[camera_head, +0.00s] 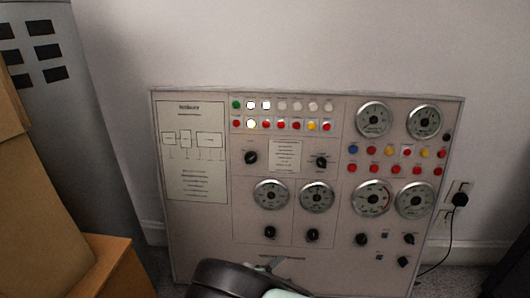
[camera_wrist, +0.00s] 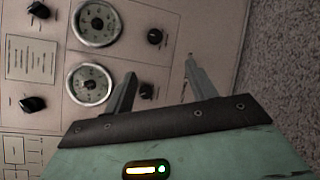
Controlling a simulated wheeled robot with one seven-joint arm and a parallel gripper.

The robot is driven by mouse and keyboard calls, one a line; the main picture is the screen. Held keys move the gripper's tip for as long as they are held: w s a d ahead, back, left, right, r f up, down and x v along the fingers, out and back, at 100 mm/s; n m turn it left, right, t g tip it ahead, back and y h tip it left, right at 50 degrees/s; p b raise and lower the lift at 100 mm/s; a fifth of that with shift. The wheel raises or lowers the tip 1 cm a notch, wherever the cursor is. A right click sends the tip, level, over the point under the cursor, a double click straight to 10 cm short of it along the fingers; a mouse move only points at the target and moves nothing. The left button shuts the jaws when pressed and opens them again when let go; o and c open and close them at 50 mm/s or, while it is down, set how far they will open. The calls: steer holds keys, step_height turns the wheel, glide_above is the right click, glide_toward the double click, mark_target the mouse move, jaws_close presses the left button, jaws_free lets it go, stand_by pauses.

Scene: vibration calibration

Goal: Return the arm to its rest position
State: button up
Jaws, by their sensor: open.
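My gripper (camera_wrist: 157,80) shows in the wrist view with its two fingers apart and nothing between them. It points at the lower part of a beige control panel (camera_head: 200,240), and a black knob (camera_wrist: 147,91) shows close beside one finger. In the head view my arm's dark end is at the bottom centre, in front of the panel's lower edge, and the fingertips are hard to make out there. The panel also fills much of the wrist view (camera_wrist: 150,20). I cannot tell whether a finger touches the panel.
The panel stands against a pale wall (camera_head: 300,45) with gauges, knobs and coloured buttons. Cardboard boxes (camera_head: 45,170) and a grey cabinet (camera_head: 85,130) stand at the left. A wall socket with a black plug (camera_head: 460,199) and cord is at the right. Carpet (camera_wrist: 280,60) lies below the panel.

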steer(key=s+d+r+m+g+y, duration=0.35)
steer(key=s+r, duration=0.45)
steer(key=r, duration=0.3)
steer(key=s+d+r+m+g+y, duration=0.3)
steer(key=s+r+g, duration=0.1)
steer(key=s+r, duration=0.6)
steer(key=s+d+r+m+g+y, duration=0.35)
steer(key=s+r, duration=0.35)
steer(key=r, duration=0.4)
step_height(320, 180, up, 32)
steer(key=p, duration=3.2)
steer(key=shift+g, duration=0.3)
